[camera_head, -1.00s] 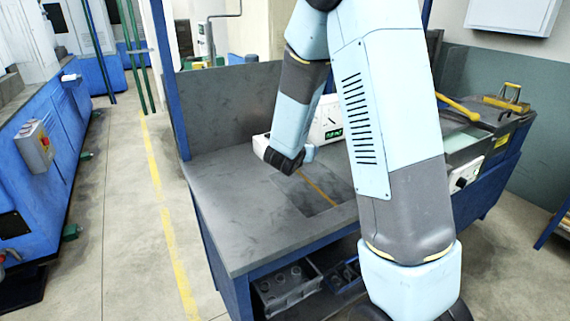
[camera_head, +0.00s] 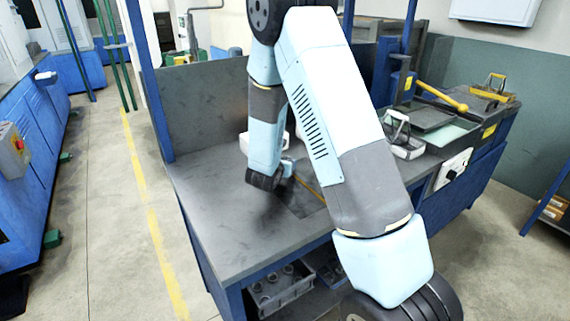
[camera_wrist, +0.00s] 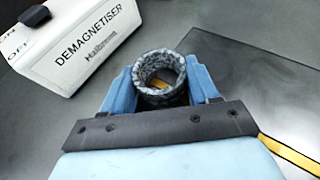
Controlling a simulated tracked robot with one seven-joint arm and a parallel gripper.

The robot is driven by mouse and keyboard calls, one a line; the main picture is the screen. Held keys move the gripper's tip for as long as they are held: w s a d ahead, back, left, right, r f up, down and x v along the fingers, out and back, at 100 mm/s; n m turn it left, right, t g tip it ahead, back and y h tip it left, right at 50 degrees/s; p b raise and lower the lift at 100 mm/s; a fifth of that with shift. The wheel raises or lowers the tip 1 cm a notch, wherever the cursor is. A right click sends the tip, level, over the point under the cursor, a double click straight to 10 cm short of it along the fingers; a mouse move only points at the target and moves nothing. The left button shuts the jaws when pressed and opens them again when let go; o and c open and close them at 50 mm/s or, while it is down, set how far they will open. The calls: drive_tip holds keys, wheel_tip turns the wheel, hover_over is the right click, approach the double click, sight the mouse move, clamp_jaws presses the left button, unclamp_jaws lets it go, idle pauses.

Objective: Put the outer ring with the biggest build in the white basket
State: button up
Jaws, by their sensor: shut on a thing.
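In the wrist view, my gripper (camera_wrist: 162,76) has its blue fingers shut on a dark grey metal ring (camera_wrist: 160,60), one finger on each side. The ring's open end faces the camera, and a yellow stripe shows through its hole. I cannot tell whether the ring touches the table. In the head view the ring is hidden; my wrist is low over the grey bench.
A white demagnetiser box (camera_wrist: 65,45) stands to the upper left in the wrist view, close to my gripper. The grey bench top (camera_head: 215,205) is clear at the left. A grey crate (camera_head: 280,290) sits on the shelf below. A yellow-handled tool (camera_head: 440,97) lies at the right.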

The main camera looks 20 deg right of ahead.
idle(0.3)
drive_tip(key=o, duration=1.3)
drive_tip(key=shift+c, duration=0.2)
